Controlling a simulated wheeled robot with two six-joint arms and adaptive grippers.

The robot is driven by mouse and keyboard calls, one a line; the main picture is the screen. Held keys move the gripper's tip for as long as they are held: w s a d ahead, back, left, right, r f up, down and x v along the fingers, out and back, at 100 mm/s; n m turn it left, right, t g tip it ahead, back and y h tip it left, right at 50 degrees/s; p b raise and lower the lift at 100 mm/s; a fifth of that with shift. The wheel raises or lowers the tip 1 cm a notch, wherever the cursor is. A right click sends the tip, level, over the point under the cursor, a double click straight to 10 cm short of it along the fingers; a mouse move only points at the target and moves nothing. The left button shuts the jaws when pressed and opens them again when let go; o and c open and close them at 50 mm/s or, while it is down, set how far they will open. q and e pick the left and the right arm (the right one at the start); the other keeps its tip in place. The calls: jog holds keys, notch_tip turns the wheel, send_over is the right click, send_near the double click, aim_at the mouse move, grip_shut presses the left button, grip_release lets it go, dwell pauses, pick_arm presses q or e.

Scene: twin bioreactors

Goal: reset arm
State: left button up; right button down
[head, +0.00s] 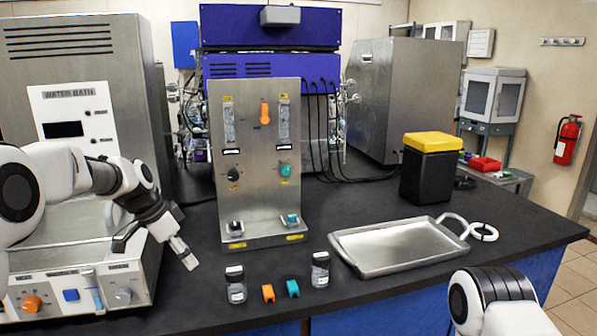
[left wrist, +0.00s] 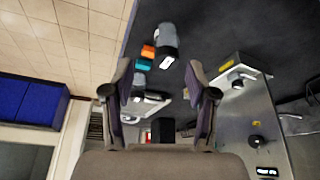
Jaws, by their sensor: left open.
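My left gripper (head: 172,246) hangs above the bench, left of the steel panel (head: 258,150) and in front of the water bath (head: 85,120). In the left wrist view, its two fingers (left wrist: 160,85) stand apart with nothing between them. My right arm shows only as a white link at the bottom right; its gripper is out of view. Two small dark-capped bottles (head: 236,285) (head: 320,269) stand on the bench, apart from the left gripper. An orange clip (head: 268,292) and a teal clip (head: 292,288) lie between them.
A metal tray (head: 398,246) with handles lies empty at the right, beside a white ring (head: 484,231). A black bin with a yellow lid (head: 430,155) stands behind it. The black bench top (head: 520,225) is clear at the right.

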pick_arm(q)
notch_tip(320, 180, down, 9)
jog(key=g, duration=0.2)
jog(key=s+d+f+n+g+y, duration=0.15)
jog(key=s+f+g, duration=0.35)
jog(key=s+f, duration=1.7)
jog(key=s+f+n+t+y, duration=0.1)
jog(key=s+f+n+t, duration=0.1)
jog(key=s, duration=0.8)
jog(key=s+a+f+n+t+y, duration=0.1)
jog(key=s+f+n+t, duration=0.1)
jog(key=s+f+n, duration=0.2)
jog(key=s+n, duration=0.3)
jog(key=s, duration=0.3)
jog(key=shift+s, duration=0.3)
jog(key=shift+a, duration=0.1)
